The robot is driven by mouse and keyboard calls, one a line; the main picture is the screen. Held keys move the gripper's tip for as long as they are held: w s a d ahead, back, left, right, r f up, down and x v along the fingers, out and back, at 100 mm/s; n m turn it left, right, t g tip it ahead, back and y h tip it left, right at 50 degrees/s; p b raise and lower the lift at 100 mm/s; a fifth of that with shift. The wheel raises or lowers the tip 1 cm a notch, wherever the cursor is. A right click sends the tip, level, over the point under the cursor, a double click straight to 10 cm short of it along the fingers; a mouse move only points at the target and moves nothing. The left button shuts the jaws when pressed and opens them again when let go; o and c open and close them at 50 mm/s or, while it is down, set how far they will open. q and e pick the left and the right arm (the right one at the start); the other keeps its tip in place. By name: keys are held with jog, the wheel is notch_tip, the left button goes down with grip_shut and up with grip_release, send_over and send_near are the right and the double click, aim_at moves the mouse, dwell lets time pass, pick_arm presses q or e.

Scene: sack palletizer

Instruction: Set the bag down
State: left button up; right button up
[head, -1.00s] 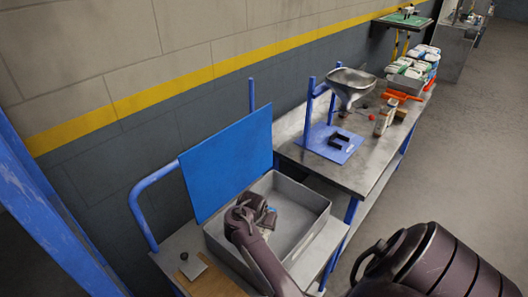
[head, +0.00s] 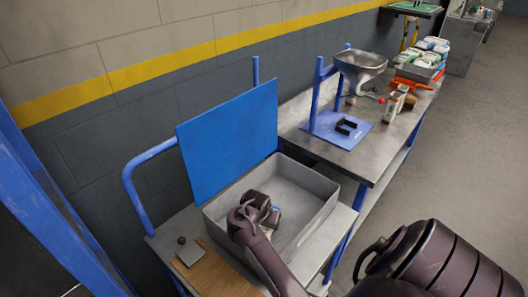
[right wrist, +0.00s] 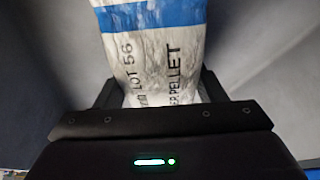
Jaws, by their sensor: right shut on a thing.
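My right gripper (head: 268,212) is down inside the grey open bin (head: 326,222), toward its left side; my wrist covers much of it in the head view. In the right wrist view the gripper (right wrist: 160,90) is shut on a white bag (right wrist: 150,55) with a blue band and black print reading "LOT 56" and "PELLET". The bag stretches away from the jaws between the two fingers. In the head view the bag is mostly hidden behind my wrist. I cannot tell whether it touches the bin floor. My left gripper is in neither view.
The bin sits on a cart with a blue upright panel (head: 228,140) behind it. A wooden board (head: 214,272) lies at its front left. A metal table (head: 372,160) beyond holds a funnel stand (head: 361,66), small boxes and several bags (head: 432,46). The bin's right side is clear.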

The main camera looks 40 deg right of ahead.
jog(key=shift+s, duration=0.1)
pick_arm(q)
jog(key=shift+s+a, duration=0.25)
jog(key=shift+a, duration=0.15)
pick_arm(e)
jog(key=o, duration=1.3)
jog(key=shift+c, duration=0.2)
jog(key=shift+a+r, duration=0.1)
jog(key=shift+r, duration=0.35)
jog(key=p+v, duration=0.5)
jog(key=v, duration=0.5)
jog(key=shift+s+r+p, duration=0.1)
jog(key=shift+r+p, duration=0.05)
jog(key=shift+p, duration=0.2)
pick_arm(q)
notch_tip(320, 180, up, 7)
jog(key=p, duration=0.1)
pick_arm(e)
jog(key=shift+s+a+r, duration=0.15)
jog(key=shift+a+r, duration=0.15)
jog(key=shift+r, duration=0.25)
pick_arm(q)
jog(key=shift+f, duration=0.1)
